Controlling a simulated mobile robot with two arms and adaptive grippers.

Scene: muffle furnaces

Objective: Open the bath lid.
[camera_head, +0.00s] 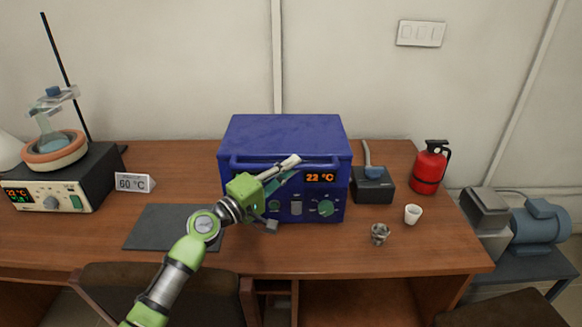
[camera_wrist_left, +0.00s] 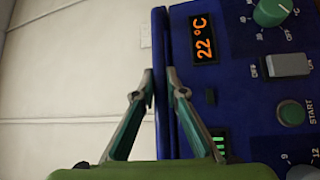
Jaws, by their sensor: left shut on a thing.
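The blue box (camera_head: 285,137) stands at the back middle of the table. Its front shows a lit 22 °C display (camera_head: 320,178), dials and buttons, and its top is closed. A blue bar handle (camera_head: 250,166) runs along the upper front edge. My left gripper (camera_head: 294,166) reaches it from the front. In the left wrist view the fingertips (camera_wrist_left: 160,84) are shut on the blue handle (camera_wrist_left: 160,50), one on each side, close to the display (camera_wrist_left: 203,40). My right gripper is not in view.
A heater with a flask (camera_head: 60,175) and a 60 °C sign (camera_head: 134,183) stand left. A dark mat (camera_head: 165,228) lies in front. Right are a black device (camera_head: 373,190), a white cup (camera_head: 412,214), a small metal crucible (camera_head: 379,234) and a red extinguisher (camera_head: 430,168).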

